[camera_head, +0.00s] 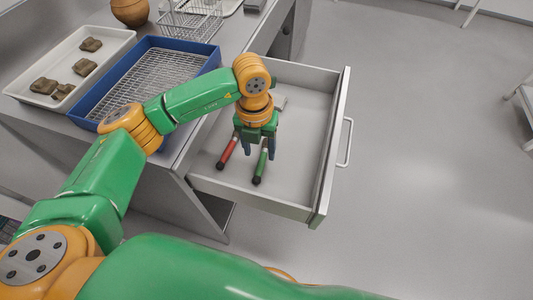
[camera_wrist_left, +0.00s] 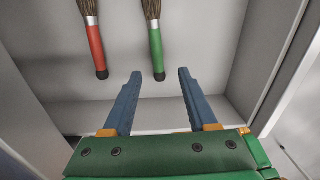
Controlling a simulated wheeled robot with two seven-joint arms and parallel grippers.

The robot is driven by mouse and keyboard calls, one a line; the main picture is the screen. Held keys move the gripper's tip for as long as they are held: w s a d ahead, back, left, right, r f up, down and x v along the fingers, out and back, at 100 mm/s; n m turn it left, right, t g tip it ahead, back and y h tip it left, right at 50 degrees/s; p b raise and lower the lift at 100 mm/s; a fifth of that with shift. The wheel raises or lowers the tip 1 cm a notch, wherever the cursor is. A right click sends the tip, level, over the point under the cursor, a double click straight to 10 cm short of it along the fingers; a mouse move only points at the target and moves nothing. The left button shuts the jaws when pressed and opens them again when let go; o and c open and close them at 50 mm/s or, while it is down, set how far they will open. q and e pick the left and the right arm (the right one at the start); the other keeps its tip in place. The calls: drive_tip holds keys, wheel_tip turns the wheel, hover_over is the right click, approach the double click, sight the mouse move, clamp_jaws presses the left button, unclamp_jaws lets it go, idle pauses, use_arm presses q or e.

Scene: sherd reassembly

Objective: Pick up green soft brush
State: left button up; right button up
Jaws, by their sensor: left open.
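The green soft brush (camera_head: 260,166) lies in the open drawer, its dark handle end towards the drawer's near side. It also shows in the left wrist view (camera_wrist_left: 156,48), with its bristles at the top edge of the picture. A red brush (camera_head: 228,150) lies to its left, apart from it; it shows in the wrist view too (camera_wrist_left: 95,46). My left gripper (camera_head: 260,150) is over the drawer, above the brushes. In the wrist view its blue fingers (camera_wrist_left: 160,73) are open and empty, with the green handle's end lying beyond and between their tips. My right gripper is not in view.
The drawer's walls (camera_head: 328,150) stand around the brushes, with bare floor to their right. A blue tray with a wire rack (camera_head: 88,120) and a white tray (camera_head: 118,36) with several sherds stand on the bench. A brown pot (camera_head: 130,12) stands behind.

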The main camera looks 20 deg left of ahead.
sight(260, 164)
use_arm(q)
drive_tip(key=f, duration=0.4)
drive_tip(key=f+p, duration=0.1)
drive_tip(key=f, duration=0.1)
drive_tip(key=shift+w+f, duration=0.2)
drive_tip(key=shift+w, duration=0.1)
drive_tip(key=shift+w+f, duration=0.15)
drive_tip(key=shift+f, duration=0.3)
clamp_jaws()
